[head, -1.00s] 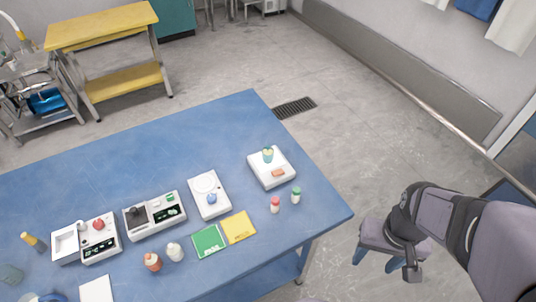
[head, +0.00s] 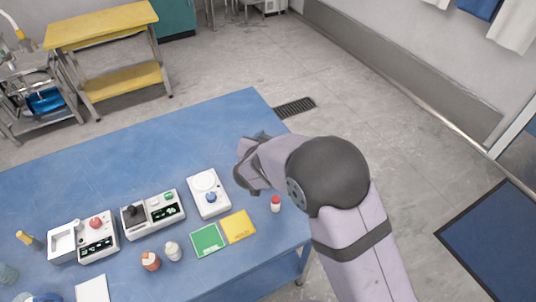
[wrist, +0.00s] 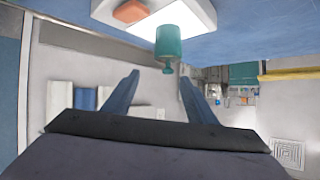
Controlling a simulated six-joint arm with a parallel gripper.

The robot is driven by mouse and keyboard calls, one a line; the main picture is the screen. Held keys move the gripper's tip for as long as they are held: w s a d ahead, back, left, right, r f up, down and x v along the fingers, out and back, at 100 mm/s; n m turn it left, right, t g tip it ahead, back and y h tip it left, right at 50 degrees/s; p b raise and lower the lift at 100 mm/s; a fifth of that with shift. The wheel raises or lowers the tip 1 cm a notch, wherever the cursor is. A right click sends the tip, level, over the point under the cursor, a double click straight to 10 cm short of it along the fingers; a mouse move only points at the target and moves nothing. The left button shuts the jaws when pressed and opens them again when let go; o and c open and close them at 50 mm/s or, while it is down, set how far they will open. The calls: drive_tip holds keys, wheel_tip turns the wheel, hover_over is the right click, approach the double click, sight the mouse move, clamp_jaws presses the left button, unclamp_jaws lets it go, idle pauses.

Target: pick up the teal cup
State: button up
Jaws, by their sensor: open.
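The teal cup (wrist: 168,45) shows in the wrist view, at the white platform. It sits ahead of my gripper (wrist: 158,90), a little right of the middle of the gap between the fingers. The two fingers are apart with nothing between them, and the cup looks beyond their tips. The white platform (wrist: 192,15) carries an orange block (wrist: 131,11).
A red-capped bottle (head: 275,203) stands close to my arm. Yellow (head: 238,227) and green (head: 207,241) cards lie flat near the front edge. The table's far side is clear.

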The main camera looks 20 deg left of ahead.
drive_tip(key=s+a+f+h, duration=0.1)
drive_tip(key=s+a+f+m+t+h, duration=0.1)
drive_tip(key=s, duration=0.1)
drive_tip(key=shift+f, duration=0.15)
drive_tip(key=shift+s+f+h, duration=0.15)
drive_tip(key=shift+s+h, duration=0.25)
drive_tip(key=shift+h, duration=0.1)
drive_tip(key=shift+x, duration=1.1)
drive_tip(key=shift+w+d+p, duration=0.2)
drive_tip(key=shift+w+p, duration=0.2)
drive_tip(key=shift+p, duration=0.05)
drive_tip(key=shift+p+x, duration=0.65)
drive_tip(key=shift+x, duration=1.55)
drive_tip(key=shift+c, duration=0.4)
clamp_jaws()
